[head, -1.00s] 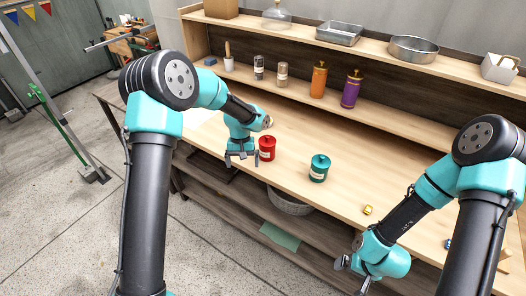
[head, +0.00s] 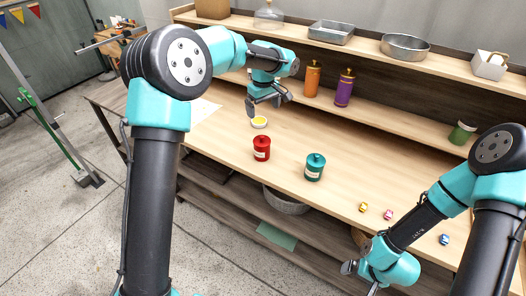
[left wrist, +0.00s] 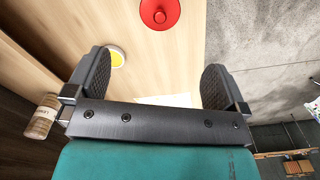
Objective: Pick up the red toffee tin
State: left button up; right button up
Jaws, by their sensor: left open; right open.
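The red toffee tin (head: 262,149) stands upright on the wooden table, left of a teal tin (head: 315,167). Its round red lid with a knob (left wrist: 160,13) shows at the top edge of the left wrist view, beyond my left fingertips. My left gripper (head: 270,104) is open and empty, raised above the table behind the red tin and apart from it. Its two spread fingers show in the left wrist view (left wrist: 158,82). My right gripper (head: 360,277) is low at the table's front edge, far to the right of the tins.
A small dish with yellow contents (head: 259,122) sits behind the red tin. Orange (head: 313,79) and purple (head: 345,88) canisters stand on the lower shelf. Small wrapped sweets (head: 363,207) lie at the right. A jar (left wrist: 41,117) shows in the left wrist view.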

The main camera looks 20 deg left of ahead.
aim_at(263, 139)
pick_arm(q)
notch_tip(263, 139, down, 12)
jog(key=shift+f, duration=0.1)
dwell(0.5)
jog(key=shift+a+f, duration=0.1)
jog(key=shift+f, duration=2.5)
jog(key=shift+c, duration=0.2)
jog(key=c, duration=0.9)
